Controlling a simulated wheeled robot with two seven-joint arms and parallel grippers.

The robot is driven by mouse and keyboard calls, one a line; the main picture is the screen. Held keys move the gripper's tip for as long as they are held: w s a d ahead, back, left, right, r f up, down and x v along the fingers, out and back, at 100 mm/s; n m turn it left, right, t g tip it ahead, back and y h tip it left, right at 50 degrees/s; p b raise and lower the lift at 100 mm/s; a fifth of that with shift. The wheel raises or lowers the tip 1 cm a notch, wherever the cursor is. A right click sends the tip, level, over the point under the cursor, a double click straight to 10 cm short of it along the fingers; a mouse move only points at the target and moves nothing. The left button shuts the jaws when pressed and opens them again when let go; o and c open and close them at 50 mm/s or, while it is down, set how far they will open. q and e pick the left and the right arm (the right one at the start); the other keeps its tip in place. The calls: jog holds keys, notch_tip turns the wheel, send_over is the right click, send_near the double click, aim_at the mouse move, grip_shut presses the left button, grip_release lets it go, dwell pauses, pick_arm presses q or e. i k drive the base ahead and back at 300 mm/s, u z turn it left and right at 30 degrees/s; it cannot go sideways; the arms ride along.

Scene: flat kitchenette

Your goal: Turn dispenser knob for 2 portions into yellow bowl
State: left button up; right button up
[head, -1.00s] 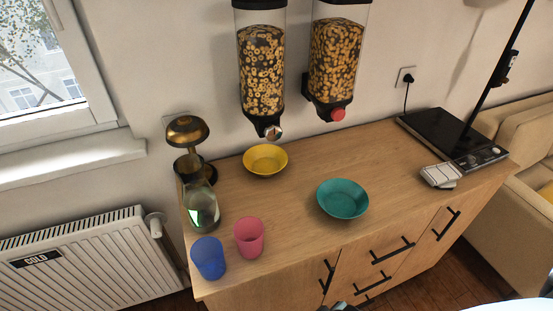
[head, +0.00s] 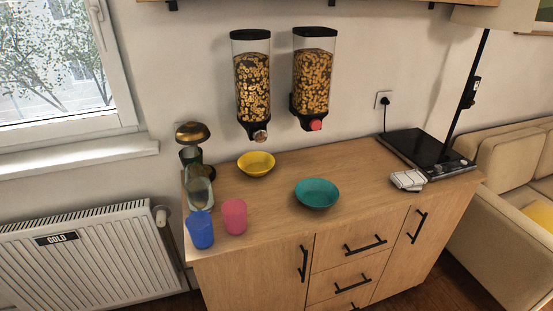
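The yellow bowl (head: 256,164) sits empty at the back of the wooden counter, below the left dispenser. The left dispenser (head: 252,85) hangs on the wall, filled with ring-shaped cereal, and has a silver knob (head: 261,136) at its bottom. A second dispenser (head: 313,75) with a red knob (head: 315,124) hangs to its right, also filled with cereal. Neither of my grippers shows in the head view now.
A teal bowl (head: 317,194) sits on the counter (head: 275,205) in front. A black hob (head: 425,150) and white stacked items (head: 407,180) lie at the right.

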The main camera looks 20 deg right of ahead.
aim_at(260, 136)
jog(key=z, duration=0.2)
jog(key=k, duration=0.35)
jog(key=u, duration=1.1)
jog(key=i, duration=0.8)
jog(key=z, duration=0.5)
jog(key=i, duration=0.65)
jog(key=z, duration=0.65)
